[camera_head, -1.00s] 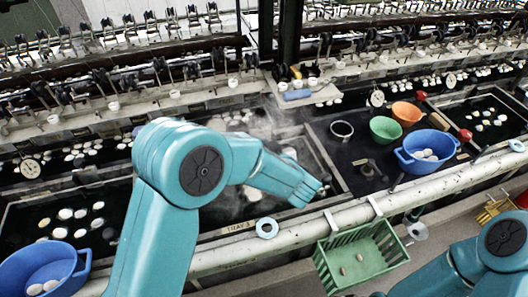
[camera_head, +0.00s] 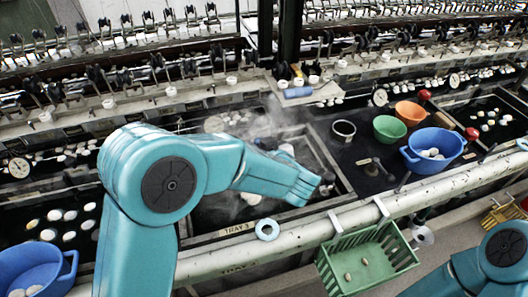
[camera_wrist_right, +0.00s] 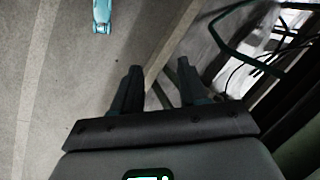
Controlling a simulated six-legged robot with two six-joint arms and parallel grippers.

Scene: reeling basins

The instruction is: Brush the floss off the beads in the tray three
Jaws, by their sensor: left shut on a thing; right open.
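Tray three (camera_head: 213,239), with its label on the front edge, is a dark basin with a few whitish beads (camera_head: 250,198) in it. Steam blurs its contents, and my left arm covers much of it. I cannot make out floss on the beads. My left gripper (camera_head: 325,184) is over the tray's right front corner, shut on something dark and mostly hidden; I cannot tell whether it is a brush. My right gripper (camera_wrist_right: 158,86) is open and empty above grey floor in the right wrist view.
To the right are a blue basin (camera_head: 433,158) of white beads, a green bowl (camera_head: 389,129) and an orange bowl (camera_head: 410,112). A green basket (camera_head: 372,262) hangs on the front pipe (camera_head: 310,235). Another blue basin (camera_head: 22,268) stands lower left. Reeling machinery lines the back.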

